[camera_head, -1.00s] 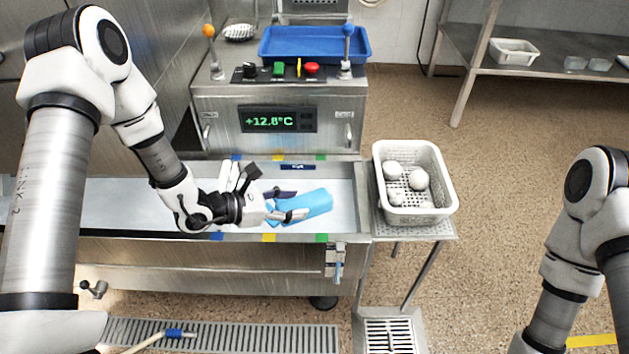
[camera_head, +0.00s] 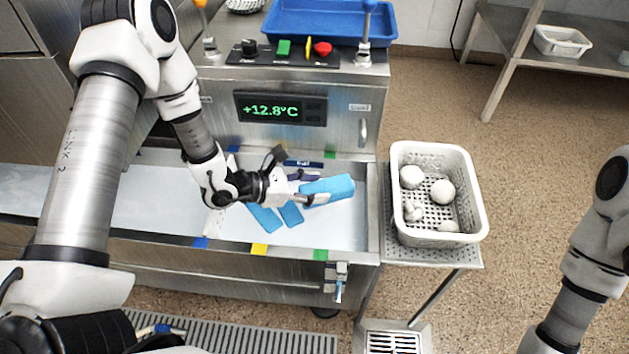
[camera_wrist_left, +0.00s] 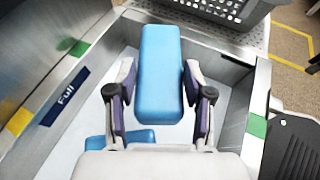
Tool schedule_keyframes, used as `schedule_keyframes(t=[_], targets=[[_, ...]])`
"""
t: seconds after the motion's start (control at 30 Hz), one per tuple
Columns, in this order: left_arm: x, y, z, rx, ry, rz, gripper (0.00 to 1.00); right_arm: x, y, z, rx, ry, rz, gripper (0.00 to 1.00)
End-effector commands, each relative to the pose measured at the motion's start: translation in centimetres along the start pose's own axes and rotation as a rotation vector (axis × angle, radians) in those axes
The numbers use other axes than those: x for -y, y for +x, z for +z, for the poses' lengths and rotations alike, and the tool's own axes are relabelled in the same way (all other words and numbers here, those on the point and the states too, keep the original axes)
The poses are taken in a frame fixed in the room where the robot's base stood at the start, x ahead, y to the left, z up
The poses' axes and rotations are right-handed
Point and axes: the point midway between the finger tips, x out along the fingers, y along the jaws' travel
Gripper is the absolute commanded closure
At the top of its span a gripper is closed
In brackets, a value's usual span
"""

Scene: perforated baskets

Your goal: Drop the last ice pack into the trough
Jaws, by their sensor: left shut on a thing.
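My left gripper (camera_head: 306,187) is shut on a blue ice pack (camera_head: 331,189) and holds it above the right end of the metal trough (camera_head: 340,235). In the left wrist view the held ice pack (camera_wrist_left: 160,75) sits between the two finger pads and points away from the wrist. Two more blue ice packs (camera_head: 265,218) (camera_head: 291,213) lie on the trough's pale floor below the gripper. Part of one ice pack (camera_wrist_left: 122,139) shows under the held one in the left wrist view. My right gripper is out of view; only part of that arm shows.
A white perforated basket (camera_head: 476,237) with several pale round items stands right of the trough. Behind the trough is a control box with a +12.8°C display (camera_head: 272,109), buttons and a blue tray (camera_head: 388,22). A "Full" label (camera_wrist_left: 67,94) marks the trough's inner wall.

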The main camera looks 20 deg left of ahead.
Motion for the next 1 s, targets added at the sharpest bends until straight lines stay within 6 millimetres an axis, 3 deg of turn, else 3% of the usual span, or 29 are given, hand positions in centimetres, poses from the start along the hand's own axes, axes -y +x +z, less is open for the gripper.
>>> schedule_keyframes(t=[0.03,0.4,0.87,0.9,0.93,1.0], targets=[[0.0,0.5,-1.2,0.001,0.000,0.000,0.94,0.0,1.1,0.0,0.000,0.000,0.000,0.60],[0.0,2.4,-5.8,0.000,0.000,-0.001,0.94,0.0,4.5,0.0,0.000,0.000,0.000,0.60],[0.0,2.8,-6.6,0.002,0.000,0.000,0.94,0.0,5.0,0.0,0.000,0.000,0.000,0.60],[0.0,2.8,-6.6,0.002,0.000,0.000,0.34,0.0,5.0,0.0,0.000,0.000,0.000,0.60],[0.0,2.8,-6.6,0.001,0.000,0.000,0.24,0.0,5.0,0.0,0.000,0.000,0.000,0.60],[0.0,2.8,-6.6,0.001,0.000,0.000,0.19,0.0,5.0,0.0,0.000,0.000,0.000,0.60]])
